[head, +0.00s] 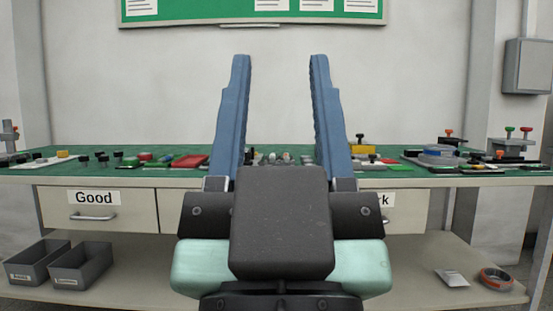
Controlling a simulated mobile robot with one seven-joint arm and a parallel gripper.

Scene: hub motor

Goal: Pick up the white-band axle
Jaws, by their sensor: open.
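My gripper (279,70) is open in the middle of the head view, its two blue fingers upright, wide apart and empty. It is in front of the workbench (150,178). Several small parts (262,158) show on the bench top between the fingers, some of them pale; they are too small to tell which, if any, is the white-band axle. The gripper's dark body and fingers hide part of the bench.
Right are a yellow block (362,150) and a blue-grey round part (440,151). Below are a drawer marked Good (95,214), grey bins (82,267) and a tape roll (496,279).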

